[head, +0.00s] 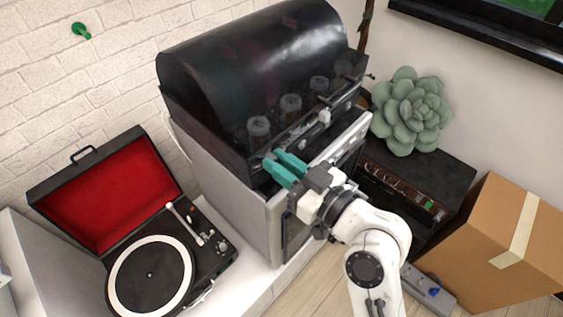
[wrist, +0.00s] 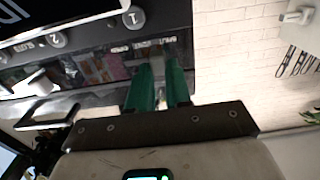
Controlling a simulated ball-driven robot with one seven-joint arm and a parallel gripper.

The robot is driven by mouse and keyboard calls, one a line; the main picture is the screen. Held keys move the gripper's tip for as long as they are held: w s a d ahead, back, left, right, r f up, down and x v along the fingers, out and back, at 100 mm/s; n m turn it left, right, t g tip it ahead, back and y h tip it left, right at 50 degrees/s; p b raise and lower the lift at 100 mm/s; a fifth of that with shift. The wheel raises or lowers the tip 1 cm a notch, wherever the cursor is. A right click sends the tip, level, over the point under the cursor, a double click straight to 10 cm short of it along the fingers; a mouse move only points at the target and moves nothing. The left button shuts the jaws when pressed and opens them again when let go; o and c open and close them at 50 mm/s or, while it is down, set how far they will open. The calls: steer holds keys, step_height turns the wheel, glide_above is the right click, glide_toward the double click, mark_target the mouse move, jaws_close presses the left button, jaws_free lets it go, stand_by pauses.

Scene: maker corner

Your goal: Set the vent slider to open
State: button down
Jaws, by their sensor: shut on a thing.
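The black domed machine (head: 258,75) stands on a pale metal cabinet, with a narrow front panel that also shows in the wrist view (wrist: 95,50). My gripper (head: 275,158), with green fingers, reaches to the left end of that panel. In the wrist view my gripper (wrist: 160,70) has its fingertips against the panel, just below a row of small labels too blurred to read. It is shut on the vent slider (wrist: 158,66), a small grey piece mostly hidden between the fingers. I cannot tell the slider's setting.
A record player (head: 150,272) with a red-lined lid stands at the left. A cardboard box (head: 490,250) and a dark amplifier (head: 425,180) with a succulent (head: 410,108) are at the right. A dark handle (wrist: 48,113) juts out beside my gripper.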

mark_target(279, 143)
steer(key=shift+w+d+f+b, duration=0.15)
steer(key=shift+w+d+b, duration=0.6)
steer(key=shift+w+b, duration=0.2)
steer(key=shift+w+d, duration=0.35)
steer(key=c, duration=1)
jaws_free()
steer(key=shift+c, duration=0.2)
steer(key=b+v, duration=0.2)
steer(key=v, duration=0.8)
steer(key=shift+s+d+b, duration=0.25)
steer(key=shift+d+b, duration=0.1)
